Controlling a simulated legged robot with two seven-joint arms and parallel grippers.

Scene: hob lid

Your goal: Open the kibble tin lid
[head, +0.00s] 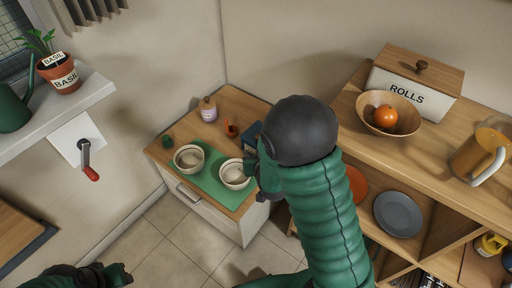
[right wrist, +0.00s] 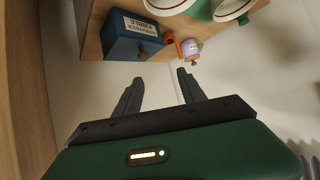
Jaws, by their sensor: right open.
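The kibble tin (right wrist: 128,44) is a dark blue box with a pale KIBBLE label, upside down in the right wrist view. A small brown knob shows on it, and its lid looks closed. In the head view only a dark blue part of the tin (head: 252,136) shows behind my right arm. My right gripper (right wrist: 160,82) is open and empty, with the tin beyond its fingertips and apart from them. In the head view my right gripper (head: 264,176) is mostly hidden by its arm. My left gripper (head: 112,274) is at the bottom left edge, its jaws unclear.
The low cabinet (head: 233,104) also bears a green mat (head: 210,181) with two bowls, a lilac jar (head: 208,111) and an orange scoop-like thing (head: 231,130). A wooden shelf unit (head: 345,112) stands at right. Floor is free in front of the cabinet.

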